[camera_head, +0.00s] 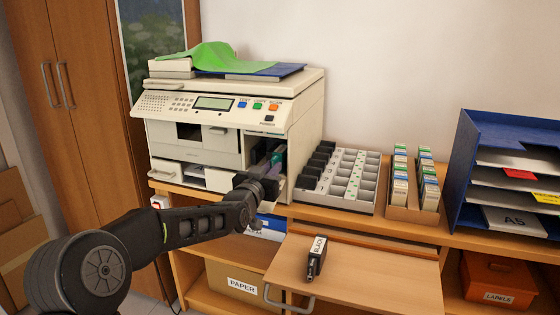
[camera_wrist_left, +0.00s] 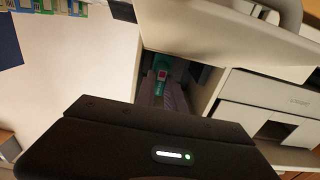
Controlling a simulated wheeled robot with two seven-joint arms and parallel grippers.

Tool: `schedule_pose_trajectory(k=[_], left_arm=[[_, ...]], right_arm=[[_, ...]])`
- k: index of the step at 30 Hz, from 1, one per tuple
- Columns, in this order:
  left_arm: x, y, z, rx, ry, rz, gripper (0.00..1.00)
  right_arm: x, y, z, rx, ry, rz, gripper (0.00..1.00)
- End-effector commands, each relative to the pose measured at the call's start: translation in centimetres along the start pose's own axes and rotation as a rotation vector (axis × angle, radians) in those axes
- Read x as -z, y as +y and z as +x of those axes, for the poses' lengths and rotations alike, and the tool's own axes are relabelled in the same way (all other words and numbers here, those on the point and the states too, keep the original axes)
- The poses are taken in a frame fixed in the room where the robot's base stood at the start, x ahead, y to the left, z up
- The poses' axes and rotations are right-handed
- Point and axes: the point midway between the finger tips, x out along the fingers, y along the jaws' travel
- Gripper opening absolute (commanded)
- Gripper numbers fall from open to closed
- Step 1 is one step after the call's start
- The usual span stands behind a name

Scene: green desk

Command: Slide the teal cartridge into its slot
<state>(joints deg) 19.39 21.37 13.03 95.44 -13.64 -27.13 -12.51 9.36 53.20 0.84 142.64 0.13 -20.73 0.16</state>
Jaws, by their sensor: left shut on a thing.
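The beige printer (camera_head: 215,135) has an open bay (camera_head: 285,150) at its front right corner. The teal cartridge (camera_head: 277,157) shows as a small teal patch at that bay, mostly hidden by my left gripper (camera_head: 270,170). My left gripper is at the bay mouth and shut on the cartridge. In the left wrist view the teal cartridge (camera_wrist_left: 161,66) is between the bay walls, with a red and white mark on it. The slot itself is hidden, so I cannot tell how deep the cartridge sits. My right gripper is out of view.
A black cartridge (camera_head: 316,257) marked BLACK lies on the pull-out board (camera_head: 375,280). A partitioned tray (camera_head: 350,180) with black items stands close to the printer's right. File boxes (camera_head: 403,208) and a blue rack (camera_head: 463,165) stand further right. The board's middle is clear.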

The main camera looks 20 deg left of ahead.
Motion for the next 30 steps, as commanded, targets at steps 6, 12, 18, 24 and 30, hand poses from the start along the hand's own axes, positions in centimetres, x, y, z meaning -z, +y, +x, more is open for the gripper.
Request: schedule_pose_trajectory(k=[6, 12, 18, 24, 30], left_arm=[[0.1, 0.0, 0.7, 0.0, 0.001, 0.0, 0.0], [0.0, 0.0, 1.4, 0.0, 0.0, 0.0, 0.0], [0.0, 0.0, 1.7, 0.0, 0.0, 0.001, 0.0], [0.0, 0.0, 1.7, 0.0, 0.001, 0.0, 0.0], [0.0, 0.0, 1.8, 0.0, 0.001, 0.0, 0.0]], right_arm=[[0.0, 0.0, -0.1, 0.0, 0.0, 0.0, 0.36], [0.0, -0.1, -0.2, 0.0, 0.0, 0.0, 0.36], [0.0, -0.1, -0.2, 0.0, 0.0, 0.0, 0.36], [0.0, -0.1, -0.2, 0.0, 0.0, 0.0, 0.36], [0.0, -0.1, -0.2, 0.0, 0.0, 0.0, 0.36]])
